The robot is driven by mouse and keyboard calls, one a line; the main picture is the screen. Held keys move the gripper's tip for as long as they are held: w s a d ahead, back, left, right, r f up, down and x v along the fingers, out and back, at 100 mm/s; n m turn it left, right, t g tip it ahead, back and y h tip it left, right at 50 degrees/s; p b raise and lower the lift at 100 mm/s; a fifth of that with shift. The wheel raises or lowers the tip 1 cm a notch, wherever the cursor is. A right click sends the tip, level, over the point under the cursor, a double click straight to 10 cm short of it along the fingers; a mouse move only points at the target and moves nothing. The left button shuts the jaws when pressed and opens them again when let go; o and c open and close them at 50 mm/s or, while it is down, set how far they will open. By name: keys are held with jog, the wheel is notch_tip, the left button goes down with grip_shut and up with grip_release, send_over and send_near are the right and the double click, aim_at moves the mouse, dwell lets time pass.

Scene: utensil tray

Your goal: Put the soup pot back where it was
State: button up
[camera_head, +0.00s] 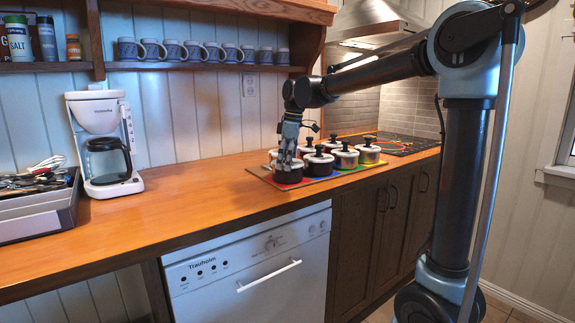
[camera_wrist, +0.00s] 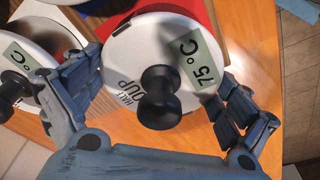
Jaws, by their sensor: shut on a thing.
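The soup pot (camera_head: 288,173) is dark with a white lid and a black knob. It is in my gripper (camera_head: 287,160), at the front left corner of the coloured mat (camera_head: 323,178), by its red patch (camera_head: 285,185). In the wrist view, my gripper (camera_wrist: 160,78) has its fingers on opposite sides of the white lid of the soup pot (camera_wrist: 140,52). The lid reads "SOUP" in part, with a "75 °C" label. I cannot tell whether the pot's base touches the mat. The pot's body is mostly hidden under the lid in the wrist view.
Several similar pots (camera_head: 319,164) stand close behind and right of the held pot. Another lidded pot (camera_wrist: 28,55) is close on the left in the wrist view. A coffee maker (camera_head: 105,140) and utensil tray (camera_head: 40,210) are farther left. The wooden counter (camera_head: 190,200) between is clear.

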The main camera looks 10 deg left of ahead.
jog(key=o, duration=1.2)
jog(key=shift+f, duration=0.1)
jog(key=shift+c, duration=0.2)
jog(key=r, duration=0.4)
jog(key=d+r, duration=0.1)
jog(key=r, duration=0.3)
jog(key=d+r, duration=0.1)
jog(key=r, duration=0.3)
jog(key=s+d+f+m, duration=0.3)
jog(key=d+f, duration=0.1)
jog(key=d, duration=0.4)
jog(key=s+d+f+m+t, duration=0.1)
jog(key=s+d+f+m, duration=0.2)
jog(key=d, duration=0.5)
jog(key=s+d+f+m, duration=0.25)
jog(key=d+f, duration=0.25)
jog(key=d, duration=0.3)
jog(key=s+d+f+m+h, duration=0.1)
jog(key=s+d+f+m, duration=0.4)
jog(key=f, duration=0.6)
jog(key=s+d+f+m+t, duration=0.1)
jog(key=s+d+f+m, duration=0.4)
jog(key=s+d+f, duration=0.5)
jog(key=shift+d+f+h, duration=0.3)
jog(key=shift+f+h, duration=0.1)
jog(key=shift+f, duration=0.05)
